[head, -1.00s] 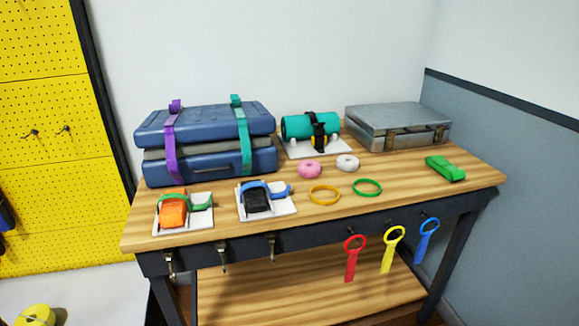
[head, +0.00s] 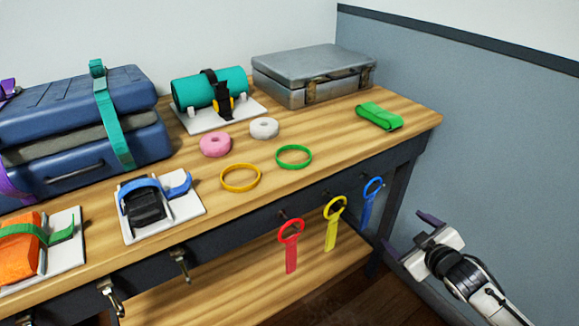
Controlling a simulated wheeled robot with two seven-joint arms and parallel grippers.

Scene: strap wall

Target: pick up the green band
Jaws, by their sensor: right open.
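The green band (head: 293,157) is a thin ring lying flat on the wooden table, right of a similar yellow band (head: 240,178). My right gripper (head: 408,233) is at the lower right, beyond the table's front edge and below the tabletop. It is open with nothing between its fingers, well apart from the green band. My left gripper is out of view.
A folded green strap (head: 379,116) lies at the table's right end. Red (head: 290,245), yellow (head: 334,224) and blue (head: 371,202) looped tags hang from the front edge. A grey case (head: 313,73) stands at the back.

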